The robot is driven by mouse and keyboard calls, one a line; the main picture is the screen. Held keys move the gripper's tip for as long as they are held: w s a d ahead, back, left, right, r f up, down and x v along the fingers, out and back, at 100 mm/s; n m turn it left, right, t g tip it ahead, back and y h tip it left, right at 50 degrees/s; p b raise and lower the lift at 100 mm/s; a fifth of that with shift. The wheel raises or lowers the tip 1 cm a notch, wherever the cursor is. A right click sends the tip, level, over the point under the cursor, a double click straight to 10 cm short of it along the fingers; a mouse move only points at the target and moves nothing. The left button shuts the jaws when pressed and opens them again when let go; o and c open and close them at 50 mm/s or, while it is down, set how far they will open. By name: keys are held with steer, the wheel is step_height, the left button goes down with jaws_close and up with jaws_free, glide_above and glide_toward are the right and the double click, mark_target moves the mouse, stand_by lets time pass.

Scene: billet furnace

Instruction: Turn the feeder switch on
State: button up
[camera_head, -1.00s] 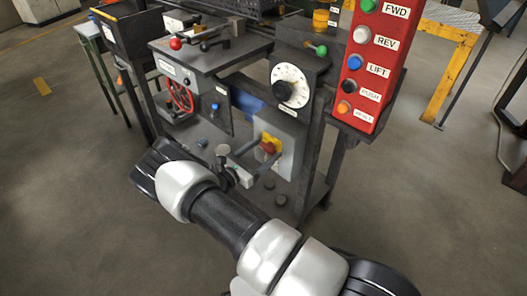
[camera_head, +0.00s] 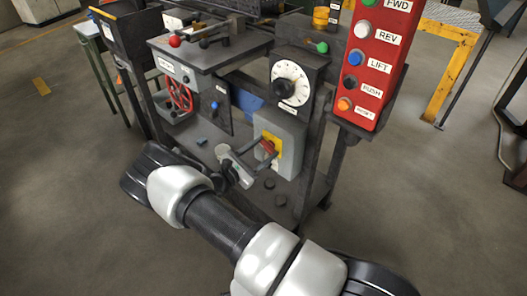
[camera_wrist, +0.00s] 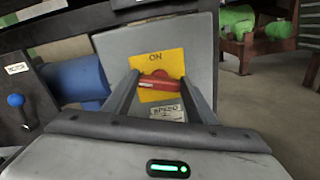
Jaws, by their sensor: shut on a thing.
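The feeder switch is a grey box (camera_head: 293,132) with a yellow plate and a red handle (camera_head: 268,146), on the front of the dark machine frame. In the wrist view the red handle (camera_wrist: 159,80) lies roughly crosswise on the yellow plate (camera_wrist: 160,60), below the word ON. A small label (camera_wrist: 167,113) sits under it and is hard to read. My gripper (camera_head: 266,154) reaches the switch from the lower left, shut on the red handle. Its fingertips (camera_wrist: 158,82) sit at either side of the handle, partly hiding its ends.
A white dial (camera_head: 290,83) is just above the switch. A red button panel (camera_head: 372,65) stands at upper right. A red handwheel (camera_head: 179,96) and a blue-knobbed lever (camera_head: 215,106) are to the left. A lower shelf with dark knobs lies beneath.

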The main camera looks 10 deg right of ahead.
steer(key=m+b, duration=0.1)
steer(key=m, duration=0.2)
steer(key=shift+s+f+m, duration=0.1)
steer(key=shift+m, duration=0.2)
steer(key=m, duration=0.3)
steer(key=shift+m+b, duration=0.3)
steer(key=shift+b, duration=0.05)
steer(key=m, duration=0.3)
steer(key=shift+f+m+b, duration=0.1)
steer(key=shift+m+b, duration=0.2)
steer(key=shift+b, duration=0.05)
steer(key=shift+d+m, duration=0.1)
steer(key=shift+m, duration=1.5)
steer(key=o, duration=1.1)
steer(key=shift+c, duration=0.2)
